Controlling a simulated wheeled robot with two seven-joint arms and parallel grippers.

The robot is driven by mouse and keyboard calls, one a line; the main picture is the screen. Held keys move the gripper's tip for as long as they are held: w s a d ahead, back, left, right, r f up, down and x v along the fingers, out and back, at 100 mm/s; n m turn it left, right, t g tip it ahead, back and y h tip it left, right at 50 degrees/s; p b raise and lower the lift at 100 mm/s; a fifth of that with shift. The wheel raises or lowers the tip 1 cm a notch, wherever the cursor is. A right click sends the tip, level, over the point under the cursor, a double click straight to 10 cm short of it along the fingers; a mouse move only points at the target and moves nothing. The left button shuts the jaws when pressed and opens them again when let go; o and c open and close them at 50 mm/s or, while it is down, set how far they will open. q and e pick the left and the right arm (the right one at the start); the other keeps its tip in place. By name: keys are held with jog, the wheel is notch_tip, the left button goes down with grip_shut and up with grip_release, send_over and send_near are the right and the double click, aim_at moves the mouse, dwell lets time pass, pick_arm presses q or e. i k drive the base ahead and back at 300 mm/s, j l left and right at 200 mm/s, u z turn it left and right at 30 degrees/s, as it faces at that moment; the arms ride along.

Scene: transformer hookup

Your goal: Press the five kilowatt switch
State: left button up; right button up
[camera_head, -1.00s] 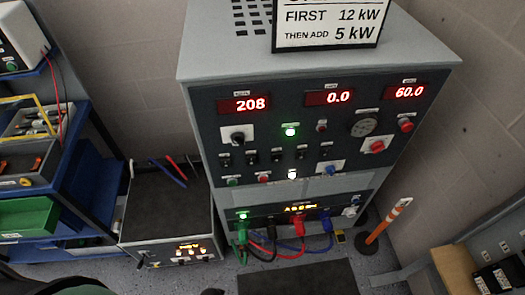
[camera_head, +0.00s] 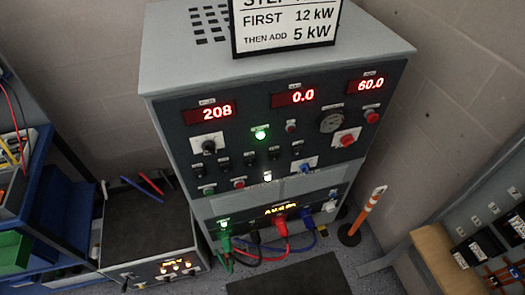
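The grey load bank cabinet (camera_head: 160,72) stands in the middle of the head view with its dark control panel facing me. A row of small black switches (camera_head: 248,159) crosses the panel below the displays. Their labels are too small to read, so I cannot tell which one is the five kilowatt switch. The red displays read 208 (camera_head: 216,112), 0.0 (camera_head: 302,96) and 60.0 (camera_head: 370,84). A green lamp (camera_head: 260,133) and a white lamp (camera_head: 267,176) are lit. A sign (camera_head: 288,27) on top reads "FIRST 12 kW THEN ADD 5 kW". Neither gripper shows.
Green, black, red and blue cables (camera_head: 281,228) plug into the cabinet's lower front. A low box (camera_head: 150,222) with a dark top stands at its left, near a blue shelf (camera_head: 58,205). An orange post (camera_head: 372,205) and a wooden-edged bench (camera_head: 440,262) are at the right.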

aim_at(250, 162)
jog(key=k+l, duration=1.1)
jog(key=l, duration=0.15)
